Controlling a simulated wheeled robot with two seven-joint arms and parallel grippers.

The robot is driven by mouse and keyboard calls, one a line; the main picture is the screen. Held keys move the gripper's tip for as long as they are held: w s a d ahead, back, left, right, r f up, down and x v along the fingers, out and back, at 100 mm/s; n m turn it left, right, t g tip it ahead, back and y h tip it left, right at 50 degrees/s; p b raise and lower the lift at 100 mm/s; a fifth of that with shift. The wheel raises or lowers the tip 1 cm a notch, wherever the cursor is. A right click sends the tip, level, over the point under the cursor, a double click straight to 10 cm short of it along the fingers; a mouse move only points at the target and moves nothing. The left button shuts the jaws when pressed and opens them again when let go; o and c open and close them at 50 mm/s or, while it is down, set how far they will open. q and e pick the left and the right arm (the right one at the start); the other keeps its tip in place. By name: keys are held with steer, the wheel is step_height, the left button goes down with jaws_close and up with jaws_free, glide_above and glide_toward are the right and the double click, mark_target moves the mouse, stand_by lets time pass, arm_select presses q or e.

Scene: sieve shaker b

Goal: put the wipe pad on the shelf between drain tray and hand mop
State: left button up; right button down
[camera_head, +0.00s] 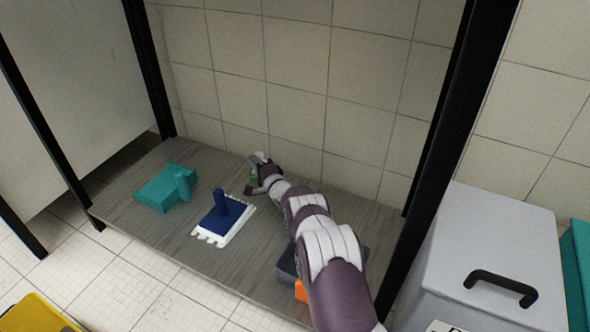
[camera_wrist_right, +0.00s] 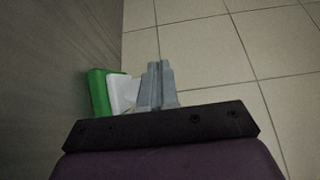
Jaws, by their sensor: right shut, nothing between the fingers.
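A blue block with an upright handle on a white fringed base, which looks like the hand mop (camera_head: 221,216), stands mid-shelf (camera_head: 150,232). A small green item with a white upper part (camera_head: 254,178) stands behind it near the back wall; it also shows in the right wrist view (camera_wrist_right: 98,92). I cannot tell for certain that it is the wipe pad. My right gripper (camera_head: 258,178) is at this item, shut and empty; its fingers (camera_wrist_right: 155,82) appear right beside the white part. No thing is clearly the drain tray. My left gripper is out of view.
A teal item with a handle (camera_head: 158,190) lies on the left of the shelf. A dark grey item (camera_head: 287,262) with an orange part (camera_head: 301,291) is partly hidden by my right arm. Black posts and the tiled wall bound the shelf. A grey box (camera_head: 485,245) stands at right.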

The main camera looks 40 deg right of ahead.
stand_by(0.9)
steer(key=s+d+r+p, duration=0.5)
steer(key=s+r+p, duration=0.5)
steer(key=p, duration=0.3)
steer(key=shift+s+d+r, duration=0.15)
steer(key=shift+d+r, duration=0.2)
steer(key=shift+r, duration=0.1)
